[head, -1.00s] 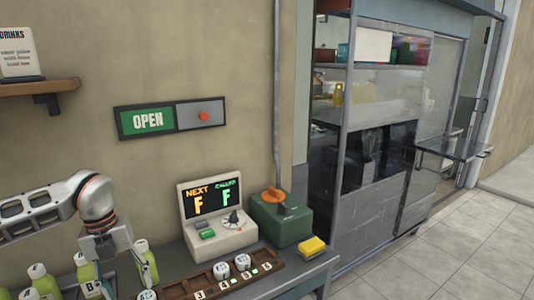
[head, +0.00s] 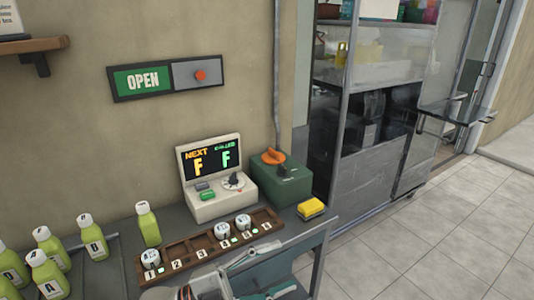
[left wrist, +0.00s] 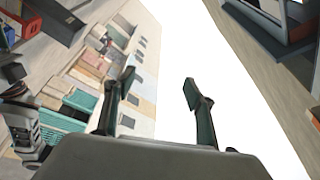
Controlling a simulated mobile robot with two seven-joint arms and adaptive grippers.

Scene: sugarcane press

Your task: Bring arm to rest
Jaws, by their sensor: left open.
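My left gripper (head: 284,268) is at the bottom middle of the head view, in front of the wooden token rack. Its two fingers are spread with nothing between them. In the left wrist view the fingers (left wrist: 158,84) stand apart against pale sky and building fronts. My right gripper is in neither view.
A wooden rack (head: 190,254) holds white round tokens at some numbered slots. Several green bottles (head: 148,224) stand left. An OPEN sign (head: 144,80) hangs above.

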